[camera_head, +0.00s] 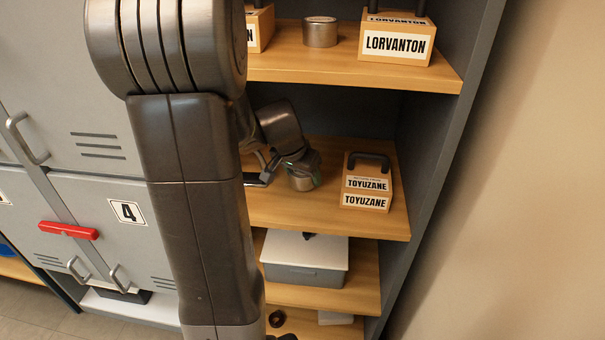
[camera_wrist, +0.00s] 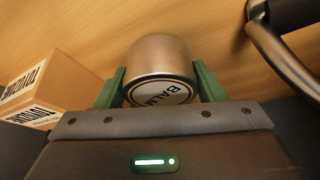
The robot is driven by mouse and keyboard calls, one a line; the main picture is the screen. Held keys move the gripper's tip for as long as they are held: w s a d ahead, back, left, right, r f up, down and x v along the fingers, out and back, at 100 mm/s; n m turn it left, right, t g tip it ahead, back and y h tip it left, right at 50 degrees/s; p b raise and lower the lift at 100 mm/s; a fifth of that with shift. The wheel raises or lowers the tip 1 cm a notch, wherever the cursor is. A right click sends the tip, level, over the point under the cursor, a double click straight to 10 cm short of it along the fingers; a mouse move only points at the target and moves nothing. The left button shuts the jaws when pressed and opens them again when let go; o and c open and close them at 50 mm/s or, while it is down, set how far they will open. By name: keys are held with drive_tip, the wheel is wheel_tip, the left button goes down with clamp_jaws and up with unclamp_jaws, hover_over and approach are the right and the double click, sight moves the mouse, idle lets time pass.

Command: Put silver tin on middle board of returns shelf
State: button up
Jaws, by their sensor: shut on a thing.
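A silver tin (camera_wrist: 158,55) with a white lid lettered "BALM" is between the green fingers of my gripper (camera_wrist: 160,88) in the wrist view. The gripper is shut on it. In the head view my gripper (camera_head: 306,168) holds the tin (camera_head: 302,184) at the shelf board (camera_head: 320,218) that bears the TOYUZANE box, left of that box. The tin is close to the board; I cannot tell whether it touches. My arm hides the shelf's left part.
The TOYUZANE box (camera_head: 367,183) stands right of the tin. A dark thing with a curved metal handle (camera_wrist: 283,55) is on the other side. Above are another silver tin (camera_head: 320,32) and the LORVANTON box (camera_head: 395,45). A grey lidded box (camera_head: 304,260) stands below.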

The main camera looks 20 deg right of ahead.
sight(298, 174)
drive_tip(key=shift+f, duration=0.3)
drive_tip(key=o, duration=1.1)
drive_tip(key=shift+r, duration=0.15)
drive_tip(key=shift+r+p, duration=0.6)
drive_tip(key=v, duration=0.4)
drive_tip(key=shift+r, duration=0.3)
drive_tip(key=s+a, duration=0.2)
drive_tip(key=a, duration=0.1)
drive_tip(key=s+a+b, duration=0.1)
drive_tip(key=s+a, duration=0.1)
drive_tip(key=a, duration=0.1)
drive_tip(key=s+a, duration=0.2)
drive_tip(key=a, duration=0.1)
drive_tip(key=shift+s+b, duration=0.15)
drive_tip(key=shift+b, duration=0.2)
drive_tip(key=shift+s+a, duration=0.5)
drive_tip(key=shift+a, duration=0.05)
